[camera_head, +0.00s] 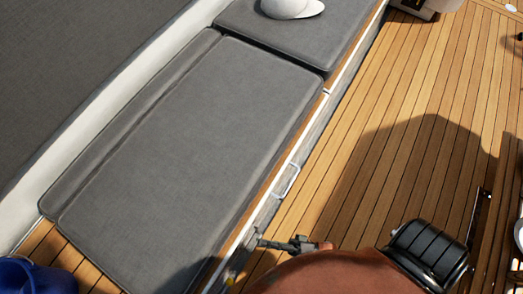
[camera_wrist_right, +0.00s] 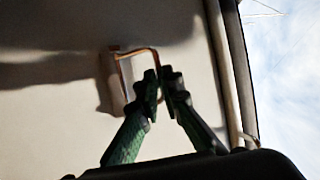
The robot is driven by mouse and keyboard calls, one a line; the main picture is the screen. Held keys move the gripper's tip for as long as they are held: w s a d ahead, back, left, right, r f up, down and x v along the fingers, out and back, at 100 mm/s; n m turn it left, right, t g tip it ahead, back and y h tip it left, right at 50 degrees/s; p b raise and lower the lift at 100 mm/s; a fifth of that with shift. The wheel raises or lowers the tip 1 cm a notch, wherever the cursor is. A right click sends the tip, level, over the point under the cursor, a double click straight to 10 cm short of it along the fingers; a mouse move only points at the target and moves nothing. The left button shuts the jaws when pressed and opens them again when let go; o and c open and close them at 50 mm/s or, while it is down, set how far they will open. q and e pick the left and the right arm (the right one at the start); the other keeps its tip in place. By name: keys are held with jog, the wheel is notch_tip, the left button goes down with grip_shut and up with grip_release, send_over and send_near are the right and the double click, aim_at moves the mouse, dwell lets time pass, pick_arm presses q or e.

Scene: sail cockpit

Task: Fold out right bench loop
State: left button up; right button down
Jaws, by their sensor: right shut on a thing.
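The right bench loop (camera_wrist_right: 121,70) shows in the right wrist view as a thin, bent metal loop on the pale bench side. My right gripper (camera_wrist_right: 160,76) has its two fingers close together on the loop's right side, shut on it. In the head view my right gripper (camera_head: 264,243) is at the bench's side edge, low in the picture; the loop there is too small and covered to make out well. Another pale loop (camera_head: 287,180) stands out from the bench side farther along. My left gripper is not in view.
Grey cushions (camera_head: 185,150) cover the bench. A white cap (camera_head: 291,7) lies on the far cushion. A blue bucket (camera_head: 35,277) stands at the lower left. The wooden deck (camera_head: 420,90) right of the bench is largely clear.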

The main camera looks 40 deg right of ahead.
dwell(0.4)
jog(key=c, duration=2.1)
grip_release()
jog(key=shift+d, duration=0.1)
jog(key=v, duration=1.2)
